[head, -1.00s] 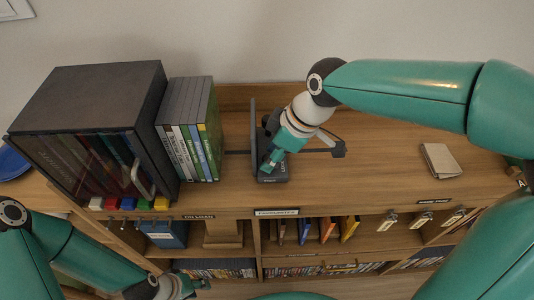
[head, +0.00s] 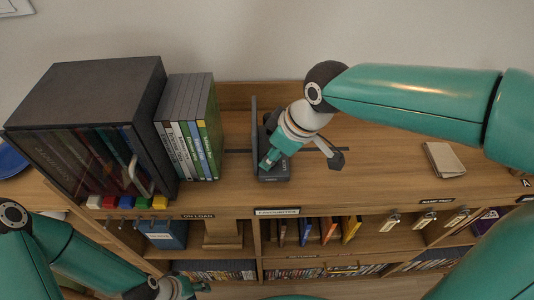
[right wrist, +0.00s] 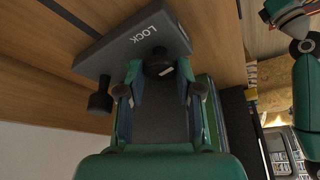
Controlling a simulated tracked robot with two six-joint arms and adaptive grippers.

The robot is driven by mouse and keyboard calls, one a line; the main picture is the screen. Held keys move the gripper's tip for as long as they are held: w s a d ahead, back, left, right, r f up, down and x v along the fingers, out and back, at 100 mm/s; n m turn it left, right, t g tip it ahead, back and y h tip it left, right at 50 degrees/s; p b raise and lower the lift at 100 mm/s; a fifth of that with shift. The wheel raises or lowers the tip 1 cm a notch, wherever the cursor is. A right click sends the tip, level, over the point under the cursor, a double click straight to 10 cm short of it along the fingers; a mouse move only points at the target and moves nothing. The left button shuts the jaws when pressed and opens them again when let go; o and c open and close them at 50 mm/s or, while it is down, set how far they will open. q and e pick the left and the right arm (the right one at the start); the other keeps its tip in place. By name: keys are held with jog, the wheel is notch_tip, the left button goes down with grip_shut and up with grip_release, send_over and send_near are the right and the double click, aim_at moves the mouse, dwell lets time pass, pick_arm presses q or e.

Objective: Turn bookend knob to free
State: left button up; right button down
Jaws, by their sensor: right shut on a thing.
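The dark grey bookend stands on the shelf top to the right of the upright DVD cases, with an upright plate (head: 254,122) and a flat base (head: 276,176). In the right wrist view its base shows the word LOCK (right wrist: 150,33), and a dark knob (right wrist: 158,66) with a small white mark sits beside that word. My right gripper (head: 268,163) reaches down over the base; in the right wrist view its fingers (right wrist: 160,76) are shut on the knob from both sides. My left gripper (head: 192,288) is low at the bottom left, in front of the shelves, too small to judge its jaws.
A dark DVD box (head: 90,130) and a row of upright DVD cases (head: 192,135) stand left of the bookend. A slot runs along the shelf top. A beige case (head: 444,159) lies at the right. The shelf top between it and my right gripper is mostly clear.

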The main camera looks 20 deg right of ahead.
jog(key=c, duration=0.8)
grip_release()
jog(key=shift+w+d, duration=0.1)
jog(key=shift+w, duration=0.2)
jog(key=shift+o, duration=0.2)
jog(key=shift+s, duration=0.1)
jog(key=shift+r, duration=0.1)
jog(key=v, duration=1.1)
jog(key=shift+s+r, duration=0.2)
jog(key=shift+r, duration=0.15)
jog(key=shift+d, duration=0.1)
jog(key=shift+c, duration=0.3)
